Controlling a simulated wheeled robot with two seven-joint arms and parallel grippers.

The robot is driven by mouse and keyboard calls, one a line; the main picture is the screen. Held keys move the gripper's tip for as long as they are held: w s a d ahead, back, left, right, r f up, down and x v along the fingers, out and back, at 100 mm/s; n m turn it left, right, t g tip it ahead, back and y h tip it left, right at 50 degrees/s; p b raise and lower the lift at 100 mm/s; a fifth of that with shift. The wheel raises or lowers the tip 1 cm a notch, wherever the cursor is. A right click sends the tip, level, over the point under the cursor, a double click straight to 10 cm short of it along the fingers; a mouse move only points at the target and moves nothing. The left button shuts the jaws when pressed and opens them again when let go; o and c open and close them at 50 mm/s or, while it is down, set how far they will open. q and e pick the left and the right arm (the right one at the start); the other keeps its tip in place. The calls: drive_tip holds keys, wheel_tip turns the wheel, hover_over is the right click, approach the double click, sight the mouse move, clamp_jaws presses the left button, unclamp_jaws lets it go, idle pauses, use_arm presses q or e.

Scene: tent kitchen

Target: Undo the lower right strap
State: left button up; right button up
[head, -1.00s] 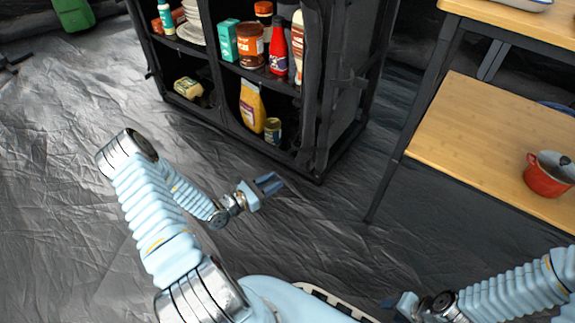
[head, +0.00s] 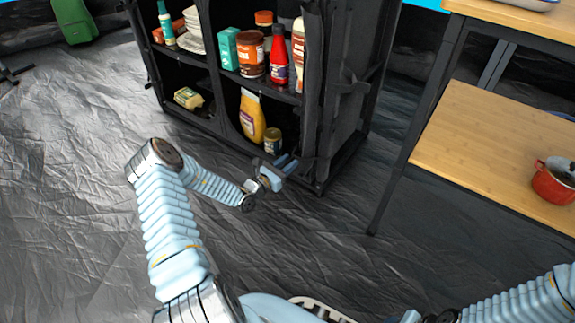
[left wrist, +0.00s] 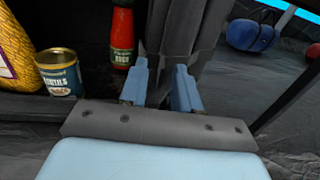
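The black fabric cabinet (head: 350,110) has a dark rolled flap (head: 312,105) along its front right edge. The flap also shows in the left wrist view (left wrist: 188,32). I cannot clearly make out the lower right strap against this dark cloth. My left gripper (head: 291,166) is in front of the cabinet's lower right corner. In the left wrist view its two blue fingers (left wrist: 162,88) are apart, with the dark cloth beyond and between them; nothing is clearly held. My right gripper (head: 408,317) shows only partly at the bottom edge of the head view.
On the cabinet's lower shelf stand a yellow bottle (head: 252,116) and a can (head: 272,141), left of my left gripper. A red bottle (head: 278,62) is above. A wooden table (head: 480,150) with a red pot (head: 552,182) stands at right. The floor in front is clear.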

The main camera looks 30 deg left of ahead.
use_arm(q)
drive_tip(key=shift+w, duration=0.1)
clamp_jaws()
idle(1.4)
